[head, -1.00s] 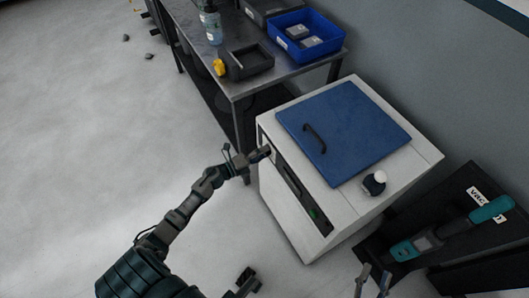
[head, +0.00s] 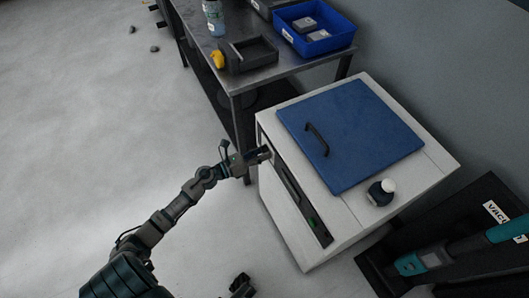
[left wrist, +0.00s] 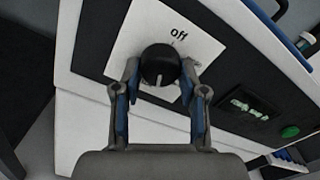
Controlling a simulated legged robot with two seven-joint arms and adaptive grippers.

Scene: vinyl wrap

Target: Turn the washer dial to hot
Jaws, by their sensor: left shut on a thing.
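The washer (head: 285,222) is a white box with a blue lid (head: 350,130) and a dark control strip on its front edge. My left gripper (head: 264,153) is at the strip's far left end. In the left wrist view the round black dial (left wrist: 160,65) sits between the fingertips of my left gripper (left wrist: 159,75), which is shut on it. A pale mark shows on the dial's lower part. The white label plate (left wrist: 135,38) behind it reads "off" above the dial; other lettering is hidden or too small to read.
A green button (left wrist: 290,132) and a small display (left wrist: 249,104) are on the strip right of the dial. A metal table (head: 290,75) with a blue bin (head: 322,42) stands behind the washer. A dark vacuum case (head: 480,205) is at the right.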

